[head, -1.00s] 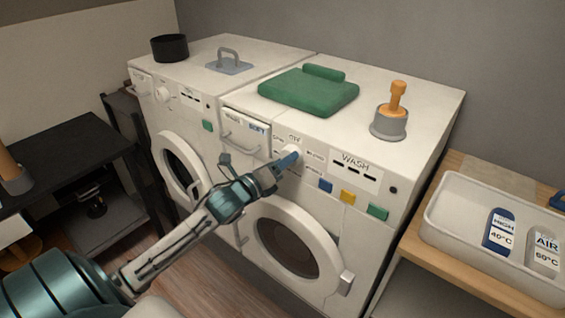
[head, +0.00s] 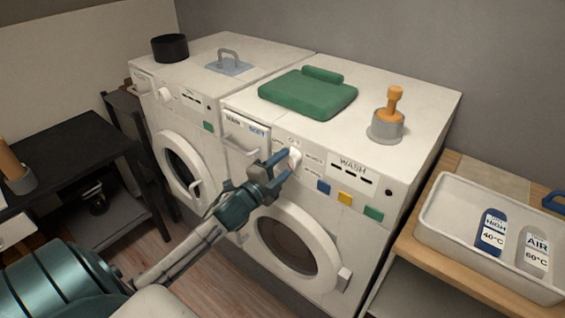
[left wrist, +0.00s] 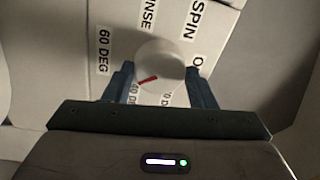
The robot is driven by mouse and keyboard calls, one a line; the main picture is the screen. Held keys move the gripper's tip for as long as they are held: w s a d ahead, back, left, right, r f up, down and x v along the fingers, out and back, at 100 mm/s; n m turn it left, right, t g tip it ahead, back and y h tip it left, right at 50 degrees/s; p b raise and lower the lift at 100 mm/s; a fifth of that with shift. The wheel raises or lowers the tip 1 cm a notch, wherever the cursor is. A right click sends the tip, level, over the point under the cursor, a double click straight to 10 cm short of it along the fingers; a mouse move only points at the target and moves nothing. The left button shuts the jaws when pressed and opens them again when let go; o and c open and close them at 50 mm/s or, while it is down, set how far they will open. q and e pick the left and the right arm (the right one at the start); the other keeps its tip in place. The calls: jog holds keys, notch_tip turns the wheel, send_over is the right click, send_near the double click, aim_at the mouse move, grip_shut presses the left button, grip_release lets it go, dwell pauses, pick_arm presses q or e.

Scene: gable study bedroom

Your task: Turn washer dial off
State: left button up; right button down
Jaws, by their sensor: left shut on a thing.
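The washer (head: 335,215) is the white machine on the right, with a "WASH" label on its panel. Its round white dial (head: 296,158) sits on the panel beside the detergent drawer. My left gripper (head: 280,168) is at the dial, and its blue fingers are shut on it. In the left wrist view the dial (left wrist: 160,66) is between the fingers (left wrist: 161,84), one on each side. The dial's red mark points to the lower left. Labels around it read "60 DEG", "SPIN" and parts of others; the fingers partly cover the lower ones. My right gripper is not in view.
A second white machine (head: 180,110) stands to the left. A green folded cloth (head: 310,94) and an orange-handled grey object (head: 387,124) rest on the washer. Blue, yellow and green buttons sit right of the dial. A white tray (head: 440,228) is at right, a black table at left.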

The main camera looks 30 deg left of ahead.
pick_arm(q)
jog(key=n, duration=0.5)
jog(key=shift+y, duration=0.4)
jog(key=n, duration=0.4)
jog(key=shift+d+n+p, duration=0.1)
jog(key=shift+n+p, duration=0.2)
jog(key=shift+n, duration=0.1)
jog(key=n, duration=0.3)
jog(key=shift+r+n+g+y+p, duration=0.1)
jog(key=shift+n+g+y+p, duration=0.2)
jog(key=shift+n, duration=0.1)
jog(key=n+p, duration=0.1)
jog(key=n, duration=0.2)
jog(key=shift+n, duration=0.4)
jog(key=n+p, duration=0.1)
jog(key=n, duration=0.2)
jog(key=shift+r+g, duration=0.1)
jog(key=shift+g, duration=0.2)
jog(key=n+p, duration=0.1)
jog(key=n, duration=0.2)
jog(key=shift+p, duration=0.4)
jog(key=n+p, duration=0.3)
jog(key=n, duration=0.1)
jog(key=shift+r+g, duration=0.1)
jog(key=shift+g, duration=0.2)
jog(key=shift+n+p, duration=0.75)
jog(key=shift+n, duration=0.25)
